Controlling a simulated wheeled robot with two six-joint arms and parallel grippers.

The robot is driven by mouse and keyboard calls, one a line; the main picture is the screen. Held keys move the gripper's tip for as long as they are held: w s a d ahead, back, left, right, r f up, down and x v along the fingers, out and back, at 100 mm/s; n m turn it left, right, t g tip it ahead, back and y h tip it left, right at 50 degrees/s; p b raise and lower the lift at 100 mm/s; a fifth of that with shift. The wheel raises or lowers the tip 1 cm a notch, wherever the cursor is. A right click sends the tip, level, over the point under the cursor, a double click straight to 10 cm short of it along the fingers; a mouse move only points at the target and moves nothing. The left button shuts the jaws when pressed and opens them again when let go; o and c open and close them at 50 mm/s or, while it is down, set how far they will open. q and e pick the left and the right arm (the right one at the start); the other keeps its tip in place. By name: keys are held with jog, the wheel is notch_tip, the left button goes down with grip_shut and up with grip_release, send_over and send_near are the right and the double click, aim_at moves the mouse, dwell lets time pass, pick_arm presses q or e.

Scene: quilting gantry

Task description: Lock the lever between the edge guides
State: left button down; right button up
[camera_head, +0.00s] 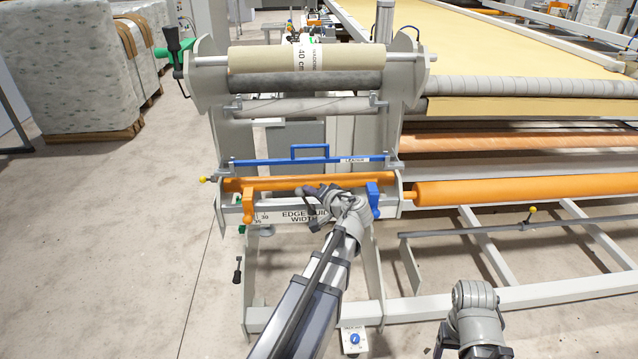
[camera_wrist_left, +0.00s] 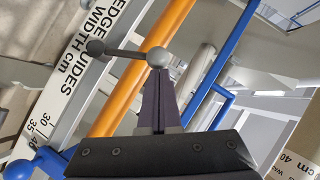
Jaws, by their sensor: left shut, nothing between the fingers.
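The lever (camera_wrist_left: 125,52) shows in the left wrist view as a short dark rod with a dark knob at its left end and a grey ball at its right end. It lies across in front of the orange bar. My left gripper (camera_wrist_left: 157,77) is shut and empty, its tips at or just below the grey ball; I cannot tell if they touch. In the head view my left gripper (camera_head: 314,194) is at the rail and hides the lever. The orange edge guide (camera_head: 248,205) is left of it, the blue edge guide (camera_head: 374,199) right. My right gripper is out of view.
The width scale plate (camera_head: 300,217) runs below the orange bar (camera_head: 280,183). The blue leader bar (camera_head: 300,160) with its raised handle is just above. Grey side plates (camera_head: 220,125) flank the rolls. An orange roller (camera_head: 520,188) extends right. Open floor lies left.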

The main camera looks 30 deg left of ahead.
pick_arm(q)
jog(key=shift+s+a+f+n+h, duration=0.2)
jog(key=shift+s+a+n+h, duration=0.3)
jog(key=shift+a, duration=0.4)
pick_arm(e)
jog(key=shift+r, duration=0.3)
pick_arm(q)
jog(key=shift+s, duration=0.15)
